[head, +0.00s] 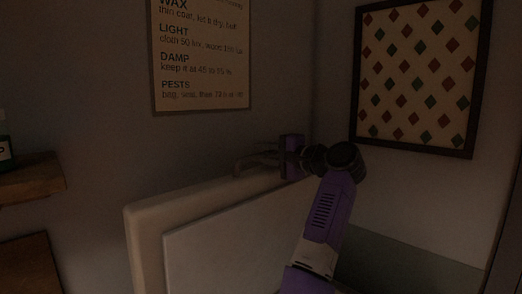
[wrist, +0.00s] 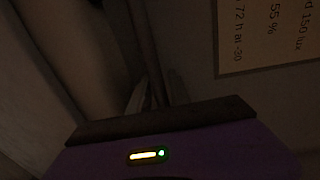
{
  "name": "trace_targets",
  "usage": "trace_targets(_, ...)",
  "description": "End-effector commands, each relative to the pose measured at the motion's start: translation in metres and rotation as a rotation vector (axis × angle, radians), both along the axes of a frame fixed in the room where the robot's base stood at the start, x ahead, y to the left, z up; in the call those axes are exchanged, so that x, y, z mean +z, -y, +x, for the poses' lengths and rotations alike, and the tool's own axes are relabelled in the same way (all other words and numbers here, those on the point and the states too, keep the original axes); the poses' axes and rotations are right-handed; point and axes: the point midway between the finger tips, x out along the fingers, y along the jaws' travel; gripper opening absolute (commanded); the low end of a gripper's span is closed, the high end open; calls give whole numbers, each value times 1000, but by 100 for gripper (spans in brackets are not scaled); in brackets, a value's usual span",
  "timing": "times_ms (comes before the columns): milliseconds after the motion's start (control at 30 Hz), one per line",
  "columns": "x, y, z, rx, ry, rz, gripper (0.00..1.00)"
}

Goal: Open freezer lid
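The freezer lid (head: 150,250) stands raised and nearly upright in the head view, its pale inner panel (head: 235,250) facing me. In the wrist view a pale, dark-shaded surface, probably the lid (wrist: 75,55), fills the left side. My gripper (head: 258,163) is at the lid's top edge, reaching over it from the right. Thin bar-like parts show there; I cannot tell fingers from handle. In the wrist view, narrow dark bars (wrist: 148,55) run down to my gripper's purple body. The picture is too dark to show whether the fingers are closed on anything.
A wall with a printed notice (head: 203,60) is behind the lid; the notice also shows in the wrist view (wrist: 265,35). A framed diamond-pattern panel (head: 417,75) hangs on the right wall. A wooden shelf (head: 35,178) with a bottle is at the far left.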

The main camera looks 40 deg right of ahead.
Motion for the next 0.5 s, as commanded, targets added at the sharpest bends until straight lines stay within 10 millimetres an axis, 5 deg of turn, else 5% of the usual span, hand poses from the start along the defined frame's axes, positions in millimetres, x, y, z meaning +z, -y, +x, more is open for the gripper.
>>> trace_targets(367, -1, 0, 9, -1, -1, 0, 23)
trace_targets(500, -1, 0, 9, -1, -1, 0, 2)
